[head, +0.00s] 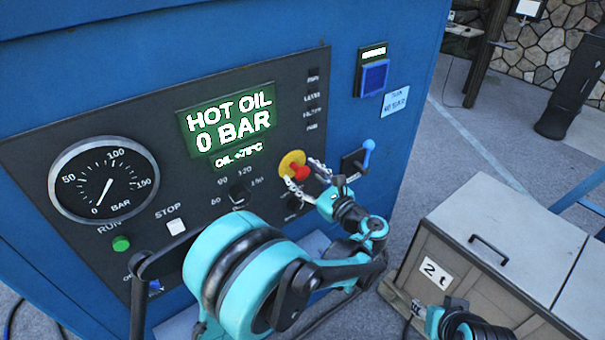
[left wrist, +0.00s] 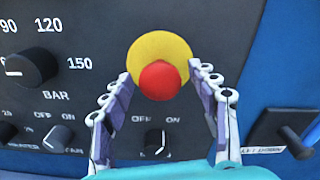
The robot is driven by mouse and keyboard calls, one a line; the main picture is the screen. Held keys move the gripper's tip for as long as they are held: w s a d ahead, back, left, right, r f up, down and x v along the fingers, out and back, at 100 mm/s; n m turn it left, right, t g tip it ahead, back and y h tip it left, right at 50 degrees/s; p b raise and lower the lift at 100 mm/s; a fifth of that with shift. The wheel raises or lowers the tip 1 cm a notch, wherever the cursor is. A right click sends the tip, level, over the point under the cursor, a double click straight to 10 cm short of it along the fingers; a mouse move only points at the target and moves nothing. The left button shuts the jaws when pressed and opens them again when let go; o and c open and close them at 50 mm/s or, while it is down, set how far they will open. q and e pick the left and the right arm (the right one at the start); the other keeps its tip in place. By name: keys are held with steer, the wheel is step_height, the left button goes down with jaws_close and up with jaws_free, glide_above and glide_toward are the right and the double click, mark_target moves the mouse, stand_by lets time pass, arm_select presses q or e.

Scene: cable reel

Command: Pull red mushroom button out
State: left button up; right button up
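The red mushroom button (head: 302,172) sits on a round yellow plate (head: 288,161) on the dark control panel, right of the display. In the left wrist view the red button (left wrist: 159,81) is in the middle, in front of the yellow plate (left wrist: 160,50). My left gripper (head: 307,178) is at the button in the head view. In the left wrist view its two fingers (left wrist: 160,85) stand apart, one on each side of the button, with gaps showing, so it is open. My right gripper cannot be made out; teal arm parts show at the bottom right.
The panel has a pressure gauge (head: 104,180), a display (head: 228,120), a green run button (head: 121,243) and a white stop button (head: 176,227). A blue-tipped lever (head: 368,150) is right of the yellow plate. A lidded crate (head: 510,235) stands at the lower right.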

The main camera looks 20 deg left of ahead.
arm_select(q)
steer(key=v, duration=1.2)
stand_by(0.3)
